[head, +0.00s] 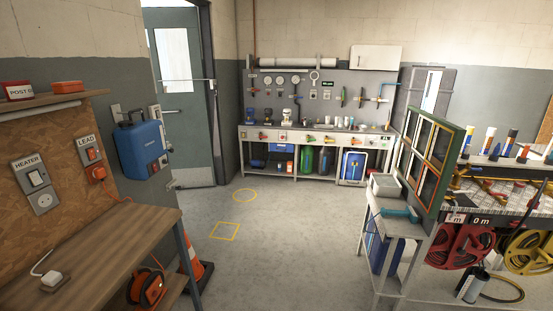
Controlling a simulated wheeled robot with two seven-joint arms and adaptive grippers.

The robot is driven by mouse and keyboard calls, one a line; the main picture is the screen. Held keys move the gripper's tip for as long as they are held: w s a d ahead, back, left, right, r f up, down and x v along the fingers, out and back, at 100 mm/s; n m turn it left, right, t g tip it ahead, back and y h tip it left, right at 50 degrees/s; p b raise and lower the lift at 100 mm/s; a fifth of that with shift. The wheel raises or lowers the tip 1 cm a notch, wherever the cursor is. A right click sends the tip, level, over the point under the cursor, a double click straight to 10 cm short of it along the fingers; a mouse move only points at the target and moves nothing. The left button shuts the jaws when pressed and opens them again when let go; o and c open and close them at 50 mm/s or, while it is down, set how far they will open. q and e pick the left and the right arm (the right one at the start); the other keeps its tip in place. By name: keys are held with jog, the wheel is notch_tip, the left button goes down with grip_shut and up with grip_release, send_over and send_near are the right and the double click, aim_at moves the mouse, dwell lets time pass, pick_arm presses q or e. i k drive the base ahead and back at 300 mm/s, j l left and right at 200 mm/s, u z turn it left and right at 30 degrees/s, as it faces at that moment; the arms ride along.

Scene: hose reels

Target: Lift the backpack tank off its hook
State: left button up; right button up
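The backpack tank (143,149) is blue and box-shaped. It hangs upright on the grey wall at the left, beside the open door, below a dark hook or bracket (121,117) at its top. How its handle sits on the hook is too small to tell. Neither of my grippers shows in the head view.
A wooden bench (110,238) stands at the lower left in front of the tank, with an orange traffic cone (196,268) at its end. The floor (290,235) in the middle is clear, with yellow markings. A workbench with hose reels (462,246) stands at the right.

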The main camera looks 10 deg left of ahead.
aim_at(141, 145)
jog(key=i+u, duration=0.1)
jog(key=i, duration=0.7)
jog(key=i+u, duration=0.35)
jog(key=i+l+u, duration=0.4)
jog(key=i+u, duration=0.2)
jog(key=u, duration=0.15)
jog(key=i+l+u, duration=0.15)
jog(key=u, duration=0.3)
jog(key=i+l+u, duration=0.3)
jog(key=u, duration=0.15)
jog(key=i+l+u, duration=0.2)
jog(key=l+u, duration=0.25)
jog(key=i+l+u, duration=0.15)
jog(key=l+u, duration=0.15)
jog(key=u, duration=0.15)
jog(key=l+u, duration=0.45)
jog(key=i+l+u, duration=0.1)
jog(key=l+u, duration=0.8)
jog(key=l, duration=0.1)
